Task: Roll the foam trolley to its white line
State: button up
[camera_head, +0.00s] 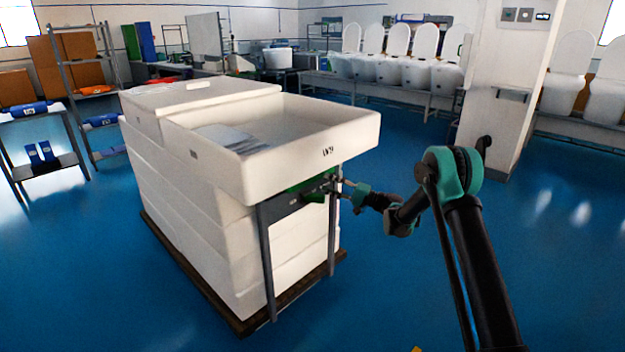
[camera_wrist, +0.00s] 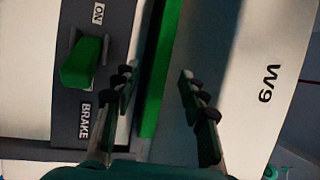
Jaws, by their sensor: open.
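The foam trolley (camera_head: 285,245) is a stack of white foam blocks on a dark base, with a white tray (camera_head: 345,138) marked W9 on top. Its near end has a grey frame with a green bar, seen in the wrist view (camera_wrist: 160,75). My gripper (camera_head: 341,188) is at this end, below the tray corner. In the wrist view (camera_wrist: 157,78) its fingers are apart, one on each side of the green bar; contact is not clear. A green brake lever (camera_wrist: 82,62) sits between the words ON and BRAKE. I can make out no white line on the floor.
Blue floor (camera_head: 90,270) is open to the left and front of the trolley. A white pillar (camera_head: 505,95) stands to the right. Racks (camera_head: 85,80) stand at the left, and a bench with several toilets (camera_head: 390,72) is at the back.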

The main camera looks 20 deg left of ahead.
jog(key=a, duration=0.2)
jog(key=a+r, duration=0.1)
jog(key=a, duration=0.4)
jog(key=shift+a+r, duration=0.15)
jog(key=shift+a, duration=0.1)
grip_shut()
